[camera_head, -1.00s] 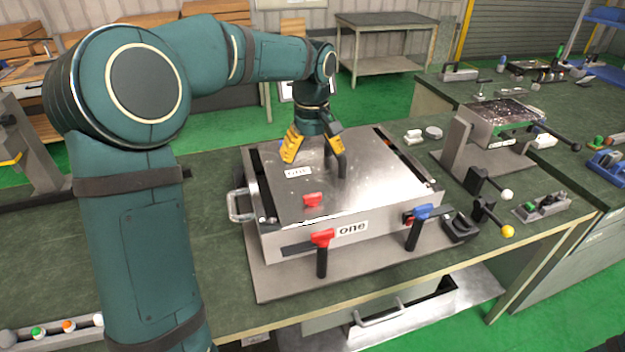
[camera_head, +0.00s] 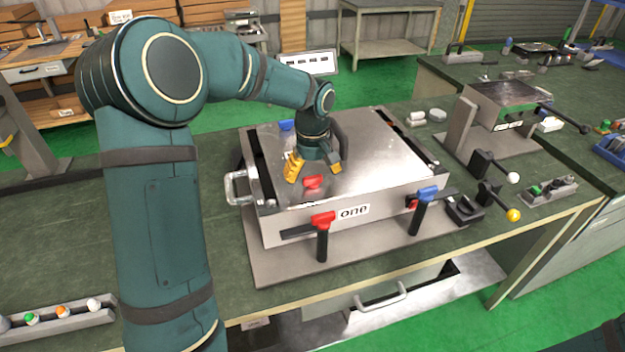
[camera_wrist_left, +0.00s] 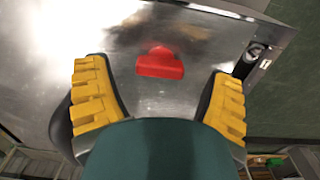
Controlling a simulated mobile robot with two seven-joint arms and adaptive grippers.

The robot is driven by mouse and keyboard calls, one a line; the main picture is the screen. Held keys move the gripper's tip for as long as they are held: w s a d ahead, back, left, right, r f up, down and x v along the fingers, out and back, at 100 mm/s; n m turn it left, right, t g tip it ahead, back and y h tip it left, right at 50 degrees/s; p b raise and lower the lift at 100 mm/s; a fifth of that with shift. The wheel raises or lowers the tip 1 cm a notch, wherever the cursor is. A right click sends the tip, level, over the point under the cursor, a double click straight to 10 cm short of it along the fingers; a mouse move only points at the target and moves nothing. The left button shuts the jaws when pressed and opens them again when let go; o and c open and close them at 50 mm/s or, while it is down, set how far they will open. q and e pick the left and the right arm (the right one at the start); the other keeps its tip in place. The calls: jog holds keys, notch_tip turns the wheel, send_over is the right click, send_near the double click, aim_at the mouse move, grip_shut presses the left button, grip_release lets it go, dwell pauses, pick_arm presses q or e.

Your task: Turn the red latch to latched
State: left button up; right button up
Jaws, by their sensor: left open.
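A metal box labelled "one" (camera_head: 355,165) sits on a grey plate on the workbench. A small red latch piece (camera_head: 313,182) is on its top, near the front edge. It also shows in the left wrist view (camera_wrist_left: 160,62), centred ahead of the fingers. My left gripper (camera_head: 313,170) is open above the box top, pointing down, close to the red piece. Its yellow fingers (camera_wrist_left: 160,80) stand on either side, with nothing between them. My right gripper is out of view.
A blue handle (camera_head: 427,194) stands at the front right of the box, and a blue piece (camera_head: 286,125) is at the far left of its top. Levers with white and yellow knobs (camera_head: 513,215) are to the right.

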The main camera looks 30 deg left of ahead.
pick_arm(q)
jog(key=shift+f, duration=0.8)
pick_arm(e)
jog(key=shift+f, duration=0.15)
pick_arm(q)
jog(key=c, duration=1.2)
